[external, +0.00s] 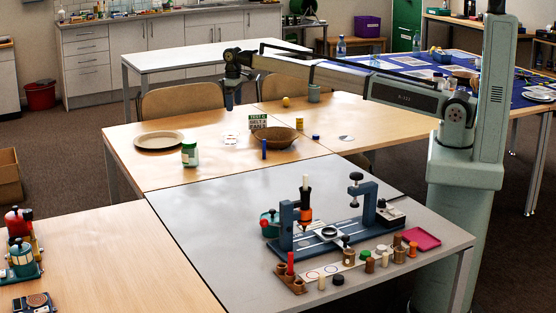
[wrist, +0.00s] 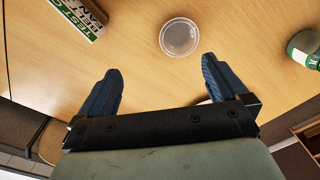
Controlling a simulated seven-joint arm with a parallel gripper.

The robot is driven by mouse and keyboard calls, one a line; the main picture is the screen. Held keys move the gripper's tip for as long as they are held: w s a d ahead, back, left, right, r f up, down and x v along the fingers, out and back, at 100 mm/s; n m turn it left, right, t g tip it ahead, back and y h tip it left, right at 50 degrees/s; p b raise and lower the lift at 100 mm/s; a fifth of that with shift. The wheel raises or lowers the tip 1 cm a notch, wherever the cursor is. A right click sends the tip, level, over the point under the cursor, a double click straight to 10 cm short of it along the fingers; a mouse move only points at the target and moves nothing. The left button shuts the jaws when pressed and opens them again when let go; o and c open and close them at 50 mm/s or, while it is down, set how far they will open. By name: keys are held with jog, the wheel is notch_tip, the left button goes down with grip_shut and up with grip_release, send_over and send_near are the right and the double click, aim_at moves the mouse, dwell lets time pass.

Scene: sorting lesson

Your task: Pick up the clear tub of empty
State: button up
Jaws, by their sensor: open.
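The clear tub (wrist: 180,37) is a small round see-through container on the wooden table, at the top middle of the wrist view. It looks empty, though its inside is hard to make out. In the external view the tub (external: 230,138) is a faint pale shape left of the green-and-white sign. My gripper (external: 230,101) hangs above the table on the far side of the tub. In the wrist view my gripper (wrist: 162,72) has its two blue fingers wide apart with nothing between them. The tub lies ahead of the fingertips, apart from them.
The sign (external: 258,124) and a brown bowl (external: 283,136) stand right of the tub. A green-lidded jar (external: 189,153) and a plate (external: 159,141) are to its left; the jar is at the right edge in the wrist view (wrist: 305,48). Wood around the tub is bare.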

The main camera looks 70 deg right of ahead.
aim_at(230, 134)
jog(key=a+f, duration=0.1)
jog(key=f, duration=0.3)
jog(key=a+f, duration=0.1)
jog(key=f, duration=0.4)
jog(key=a+f, duration=0.1)
jog(key=f, duration=0.3)
jog(key=shift+w+a+f, duration=0.25)
jog(key=shift+w+f, duration=0.05)
jog(key=shift+w, duration=0.05)
jog(key=c, duration=1)
